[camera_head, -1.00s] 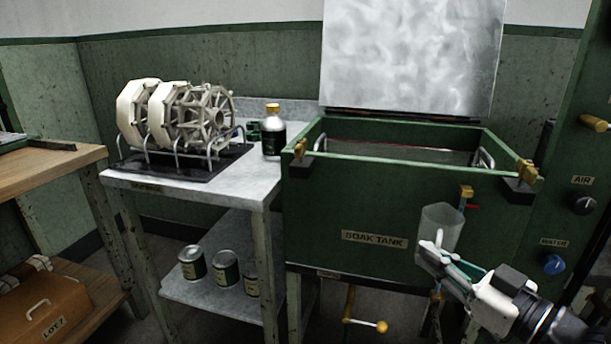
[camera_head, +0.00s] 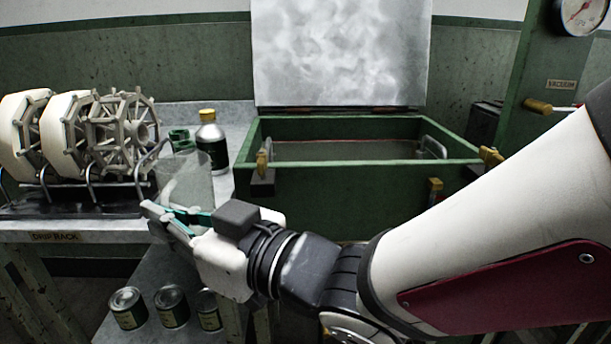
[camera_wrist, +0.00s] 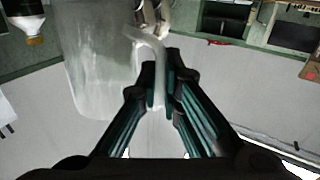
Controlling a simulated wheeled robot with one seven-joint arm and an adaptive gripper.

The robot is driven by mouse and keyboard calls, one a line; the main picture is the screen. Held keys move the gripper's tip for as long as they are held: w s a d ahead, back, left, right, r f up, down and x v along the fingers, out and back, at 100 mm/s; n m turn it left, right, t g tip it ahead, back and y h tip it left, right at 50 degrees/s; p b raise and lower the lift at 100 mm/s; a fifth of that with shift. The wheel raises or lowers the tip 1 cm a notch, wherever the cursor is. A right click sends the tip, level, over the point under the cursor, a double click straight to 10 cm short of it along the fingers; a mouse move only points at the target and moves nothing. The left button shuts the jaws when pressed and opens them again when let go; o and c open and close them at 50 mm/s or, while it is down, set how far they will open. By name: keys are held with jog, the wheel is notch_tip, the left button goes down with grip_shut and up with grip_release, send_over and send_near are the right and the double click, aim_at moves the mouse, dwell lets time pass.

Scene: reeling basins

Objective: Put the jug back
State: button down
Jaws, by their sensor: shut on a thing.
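A clear, greyish jug (camera_head: 188,180) is held by my gripper (camera_head: 172,217), in front of the bench's right end in the head view. In the wrist view the jug (camera_wrist: 98,60) fills the upper left, and my gripper (camera_wrist: 160,88) is shut on its handle (camera_wrist: 152,50). The jug looks about upright in the head view. The grey bench top (camera_head: 225,120) lies behind it, with the drip rack (camera_head: 85,207) at its left. I cannot tell how far the jug is from the bench top.
A bottle with a yellow cap (camera_head: 211,142) and small green cups (camera_head: 179,138) stand behind the jug. The green soak tank (camera_head: 330,200), lid up, is to the right. Octagonal reels (camera_head: 110,130) stand in the rack. Several tins (camera_head: 171,305) sit on the lower shelf.

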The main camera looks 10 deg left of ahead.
jog(key=w+a+b, duration=0.1)
jog(key=w+a, duration=0.2)
jog(key=w, duration=0.1)
jog(key=w+a+f+b, duration=0.1)
jog(key=w+a, duration=0.2)
jog(key=w, duration=0.1)
jog(key=w+a+b, duration=0.1)
jog(key=w+a, duration=0.3)
jog(key=w, duration=0.1)
jog(key=shift+f, duration=0.2)
jog(key=shift+w+f+b, duration=0.1)
jog(key=shift+f+b, duration=1.05)
jog(key=shift+f, duration=0.65)
jog(key=shift+f, duration=0.15)
jog(key=c, duration=1.8)
grip_release()
